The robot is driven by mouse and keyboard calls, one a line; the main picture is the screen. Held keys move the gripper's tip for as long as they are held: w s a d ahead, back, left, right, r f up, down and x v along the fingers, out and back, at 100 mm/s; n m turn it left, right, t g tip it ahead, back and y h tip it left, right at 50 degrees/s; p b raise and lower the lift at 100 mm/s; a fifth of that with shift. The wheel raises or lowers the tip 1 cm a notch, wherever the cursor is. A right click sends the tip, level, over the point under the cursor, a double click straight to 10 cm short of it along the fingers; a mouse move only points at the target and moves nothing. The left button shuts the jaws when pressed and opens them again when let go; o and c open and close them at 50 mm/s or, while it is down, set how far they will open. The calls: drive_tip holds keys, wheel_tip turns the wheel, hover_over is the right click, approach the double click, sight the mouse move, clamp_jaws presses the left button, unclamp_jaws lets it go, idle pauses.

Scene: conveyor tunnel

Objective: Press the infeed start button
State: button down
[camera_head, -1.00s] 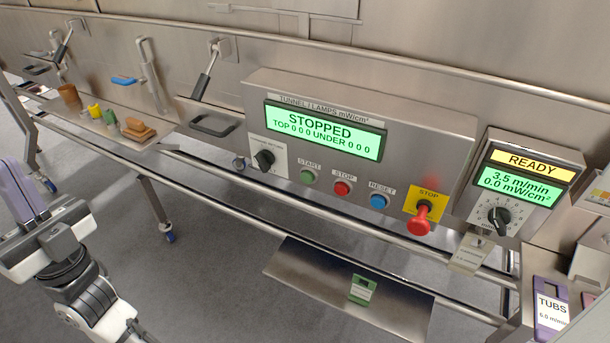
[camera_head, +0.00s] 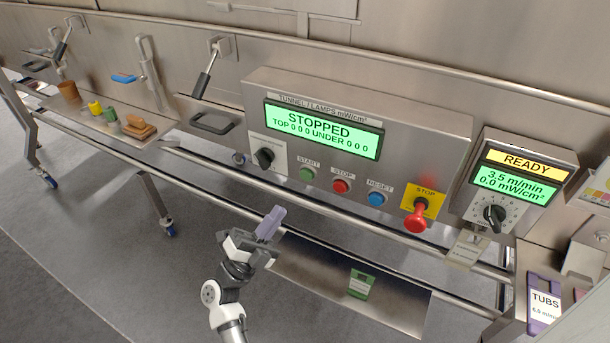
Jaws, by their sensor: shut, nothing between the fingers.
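The control panel (camera_head: 420,165) has a green START button (camera_head: 306,174), a red STOP button (camera_head: 340,186) and a blue RESET button (camera_head: 375,198) in a row below its display. The display (camera_head: 322,130) reads STOPPED, with zeros for TOP and UNDER. No button label in view reads infeed. My gripper (camera_head: 270,223) is shut and empty, its lilac fingers pointing up and to the right. It is below and to the left of the START button in the picture, apart from the panel and in front of the lower rails.
A red mushroom stop (camera_head: 416,216) on a yellow plate sticks out of the panel. A smaller box (camera_head: 512,185) at right reads READY and has a black dial (camera_head: 495,214). Steel rails and a tray (camera_head: 330,285) run below. Levers and small items stand at left.

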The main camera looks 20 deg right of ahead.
sight(307, 173)
drive_tip(key=w+d+b, duration=0.1)
drive_tip(key=w+d, duration=0.4)
drive_tip(key=d, duration=0.2)
drive_tip(key=shift+w, duration=0.2)
drive_tip(key=shift+w+b, duration=0.1)
drive_tip(key=shift+b, duration=0.25)
idle(1.9)
drive_tip(key=shift+w+d, duration=0.2)
drive_tip(key=shift+d, duration=0.05)
drive_tip(key=shift+w+d, duration=0.3)
drive_tip(key=shift+d, duration=0.15)
idle(0.8)
drive_tip(key=shift+a, duration=0.1)
drive_tip(key=shift+s+a, duration=0.6)
drive_tip(key=shift+a, duration=0.1)
